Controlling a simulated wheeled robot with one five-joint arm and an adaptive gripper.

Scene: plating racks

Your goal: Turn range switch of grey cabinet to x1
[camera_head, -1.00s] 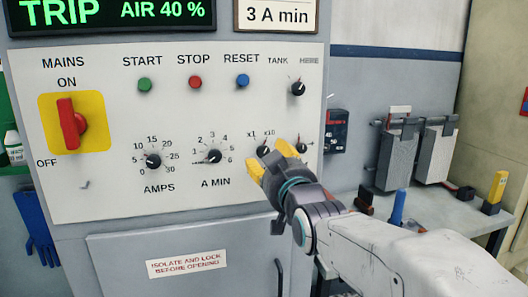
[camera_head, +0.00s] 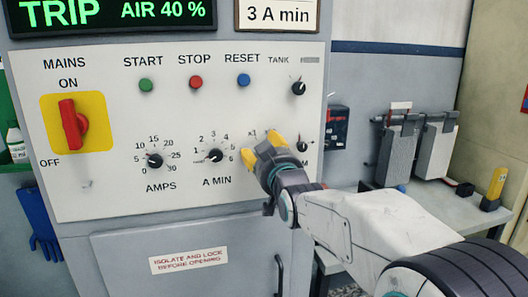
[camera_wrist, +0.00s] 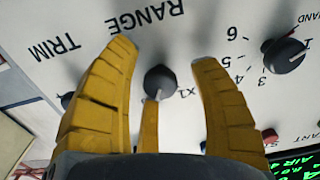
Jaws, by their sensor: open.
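The grey cabinet (camera_head: 115,235) carries a pale control panel (camera_head: 110,205). The range switch, a small round black knob (camera_wrist: 160,82), shows in the wrist view below the upside-down RANGE label. The x1 mark (camera_wrist: 183,91) is just right of it there. In the head view the knob is hidden behind my gripper (camera_head: 262,147), and only the x1 label shows above. My gripper's yellow fingers (camera_wrist: 164,54) are open, one on each side of the knob, with visible gaps. I cannot clearly tell where the knob's pointer is.
The A MIN knob (camera_head: 215,156) is left of my gripper, the TRIM knob (camera_head: 302,147) close on its right, and the TANK knob (camera_head: 299,88) above. A red mains switch (camera_head: 70,125) is far left. A bench (camera_head: 440,215) stands at right.

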